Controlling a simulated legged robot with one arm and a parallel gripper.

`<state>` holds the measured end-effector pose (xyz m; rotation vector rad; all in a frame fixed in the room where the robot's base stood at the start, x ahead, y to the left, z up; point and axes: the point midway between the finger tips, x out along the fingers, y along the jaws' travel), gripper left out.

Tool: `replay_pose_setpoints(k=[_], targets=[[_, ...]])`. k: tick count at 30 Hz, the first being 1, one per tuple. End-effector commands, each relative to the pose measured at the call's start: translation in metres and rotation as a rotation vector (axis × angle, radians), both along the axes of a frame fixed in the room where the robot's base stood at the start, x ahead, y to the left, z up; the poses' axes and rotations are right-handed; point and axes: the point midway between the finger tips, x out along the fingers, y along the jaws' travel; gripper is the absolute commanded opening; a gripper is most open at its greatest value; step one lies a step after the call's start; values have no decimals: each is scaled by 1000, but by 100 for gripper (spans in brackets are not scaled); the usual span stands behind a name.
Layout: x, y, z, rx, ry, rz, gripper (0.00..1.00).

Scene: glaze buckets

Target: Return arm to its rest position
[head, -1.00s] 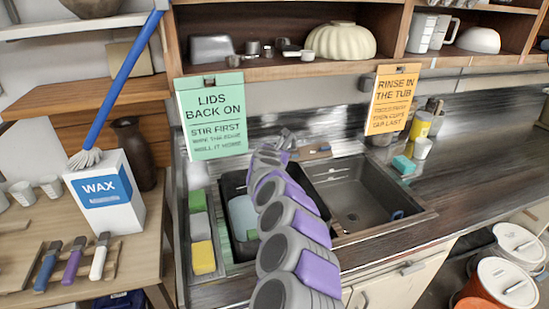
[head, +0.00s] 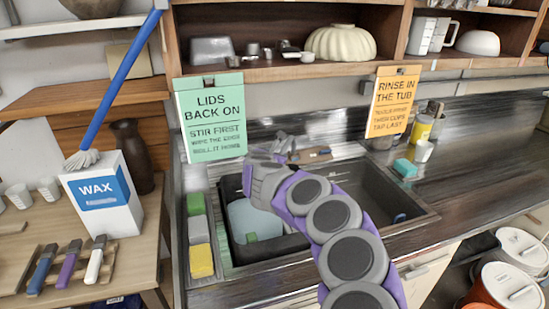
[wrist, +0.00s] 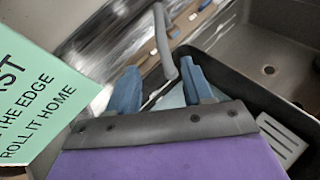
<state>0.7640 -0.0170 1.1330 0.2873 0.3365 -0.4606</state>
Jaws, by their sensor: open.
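My arm reaches from the bottom of the head view up over the sink, and its end, my gripper (head: 270,150), hangs at the back of the sink near the faucet area. In the wrist view my gripper (wrist: 161,86) shows two blue fingers standing apart with nothing held between them. A grey curved spout (wrist: 164,42) shows just beyond and between the fingers.
The green sign (head: 211,120) hangs close to the left of my gripper. The orange sign (head: 393,103) hangs to the right under the shelf (head: 290,70). Sponges (head: 201,260) line the sink's left edge. A wax box (head: 103,200) stands on the left table. The right counter (head: 480,170) is mostly clear.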

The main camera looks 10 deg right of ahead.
Motion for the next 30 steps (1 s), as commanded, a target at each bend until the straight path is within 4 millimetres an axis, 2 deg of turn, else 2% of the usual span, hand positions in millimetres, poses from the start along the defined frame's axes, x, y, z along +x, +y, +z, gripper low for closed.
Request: replay_pose_setpoints(k=[12,14,16,17,20,23,24,26,27,29,30], targets=[[-2,2,2,-1,-1,2,51],[-2,4,5,-5,-5,14,51],[0,10,17,-24,-17,54,51],[1,15,25,-37,-25,84,51],[3,42,67,-115,-73,235,51],[-6,83,120,-255,-139,445,51],[-14,99,143,-325,-170,529,51],[-30,125,171,-444,-213,658,51],[-44,143,187,-528,-242,746,51],[-68,167,210,-673,-286,872,51],[-88,184,220,-779,-311,961,51]])
